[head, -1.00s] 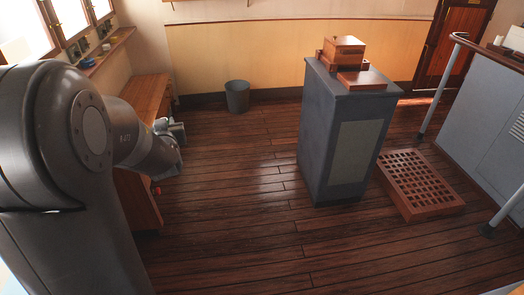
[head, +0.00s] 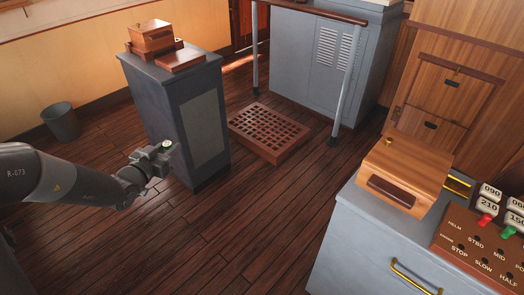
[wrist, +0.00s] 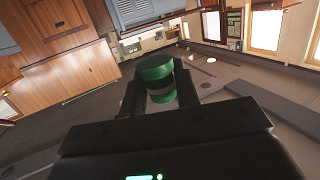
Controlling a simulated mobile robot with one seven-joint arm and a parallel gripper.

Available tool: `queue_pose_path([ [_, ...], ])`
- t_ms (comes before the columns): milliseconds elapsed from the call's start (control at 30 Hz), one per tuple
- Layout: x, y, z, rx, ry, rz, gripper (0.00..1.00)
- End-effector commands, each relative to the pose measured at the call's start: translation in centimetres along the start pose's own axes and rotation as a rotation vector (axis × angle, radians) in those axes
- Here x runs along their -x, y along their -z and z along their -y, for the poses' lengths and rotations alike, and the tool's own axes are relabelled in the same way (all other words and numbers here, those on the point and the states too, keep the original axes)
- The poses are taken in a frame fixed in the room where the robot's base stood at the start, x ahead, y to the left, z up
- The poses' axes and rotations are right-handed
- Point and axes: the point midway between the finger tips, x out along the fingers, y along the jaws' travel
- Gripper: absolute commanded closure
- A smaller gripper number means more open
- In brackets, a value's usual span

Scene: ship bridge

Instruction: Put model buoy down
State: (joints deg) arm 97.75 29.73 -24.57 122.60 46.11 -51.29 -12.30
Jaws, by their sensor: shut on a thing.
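The model buoy (wrist: 156,72) is a small green cylinder with a grey band, held between the two dark fingers of my gripper (wrist: 160,92) in the wrist view. Most of the buoy is hidden by the fingers in the head view.
The grey pedestal (head: 155,100) bears a wooden box (head: 151,37). A wooden grating (head: 268,148) lies on the floor beyond. At right, a grey cabinet (head: 345,245) carries a wooden box (head: 402,170) and a label panel (head: 480,245). A bin (head: 61,122) stands far left.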

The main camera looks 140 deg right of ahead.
Motion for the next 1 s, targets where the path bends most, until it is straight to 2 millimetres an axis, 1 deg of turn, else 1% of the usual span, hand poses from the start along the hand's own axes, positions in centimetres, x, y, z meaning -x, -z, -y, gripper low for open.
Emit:
queue_pose_path([
  [33, -1.3, -0.5, -2.6, -0.008, -0.079, 0.001, 0.93],
  [67, -2.0, -0.7, -4.2, -0.015, -0.126, 0.001, 0.93],
  [100, -2.8, -1.0, -6.2, -0.025, -0.188, 0.0, 0.93],
  [167, -3.8, -1.4, -9.3, -0.039, -0.282, 0.0, 0.93],
  [200, -4.3, -1.7, -11.4, -0.048, -0.344, 0.0, 0.93],
  [267, -4.9, -2.1, -14.7, -0.063, -0.44, 0.0, 0.93],
  [300, -5.2, -2.3, -16.8, -0.073, -0.504, -0.001, 0.93],
  [367, -5.5, -2.8, -20.1, -0.088, -0.603, 0.0, 0.93],
  [400, -5.5, -3.0, -22.2, -0.098, -0.669, 0.0, 0.93],
  [500, -5.2, -3.7, -27.3, -0.122, -0.826, 0.0, 0.93],
  [600, -4.6, -4.2, -31.4, -0.144, -0.959, 0.0, 0.93],
  [700, -3.9, -4.7, -34.3, -0.16, -1.06, 0.001, 0.93],
  [733, -3.7, -4.8, -35.0, -0.164, -1.083, 0.001, 0.93],
  [800, -3.3, -5.0, -36.1, -0.17, -1.126, 0.002, 0.93],
  [900, -3.0, -5.1, -37.3, -0.177, -1.163, 0.002, 0.93],
  [967, -3.1, -5.1, -38.1, -0.179, -1.174, 0.001, 0.93],
  [1000, -3.3, -5.1, -38.8, -0.179, -1.178, 0.001, 0.93],
])
